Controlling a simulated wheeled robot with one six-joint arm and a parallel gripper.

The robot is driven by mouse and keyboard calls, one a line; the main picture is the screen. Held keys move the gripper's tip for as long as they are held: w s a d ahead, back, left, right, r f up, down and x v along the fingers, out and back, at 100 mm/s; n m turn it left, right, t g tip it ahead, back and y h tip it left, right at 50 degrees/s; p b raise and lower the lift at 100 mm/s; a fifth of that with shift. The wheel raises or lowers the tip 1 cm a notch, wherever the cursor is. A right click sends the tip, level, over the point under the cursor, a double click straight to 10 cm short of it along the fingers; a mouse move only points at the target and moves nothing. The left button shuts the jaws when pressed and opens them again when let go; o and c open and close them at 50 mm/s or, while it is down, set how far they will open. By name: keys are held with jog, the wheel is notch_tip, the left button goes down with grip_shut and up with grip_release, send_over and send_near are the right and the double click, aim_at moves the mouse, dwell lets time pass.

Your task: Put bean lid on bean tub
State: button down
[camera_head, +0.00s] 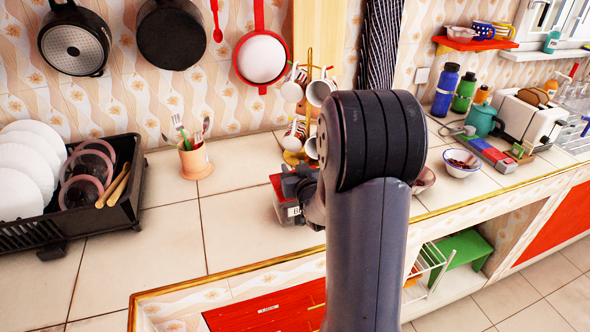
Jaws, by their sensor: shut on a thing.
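The bean tub (290,213) stands on the tiled counter near its front edge. It is a reddish box with a white label that begins with "B". My gripper (296,186) is at the top of the tub, shut on what seems to be the bean lid. The lid is mostly hidden by the gripper and my arm, so I cannot tell whether it touches the tub or how it is tilted. My arm also hides the tub's right side.
A black dish rack (125,190) with white plates is at the left. A cutlery cup (195,161) and a mug tree (309,85) stand behind. Bowls (461,163), bottles and a toaster (530,118) are at the right. The counter left of the tub is clear.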

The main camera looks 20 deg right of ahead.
jog(key=shift+f+b, duration=0.35)
jog(key=shift+b, duration=0.05)
dwell(0.4)
jog(key=c, duration=0.8)
grip_release()
jog(key=shift+c, duration=0.2)
jog(key=b+v, duration=0.1)
jog(key=v, duration=1)
notch_tip(320, 180, up, 6)
jog(key=p, duration=0.4)
jog(key=shift+w, duration=0.1)
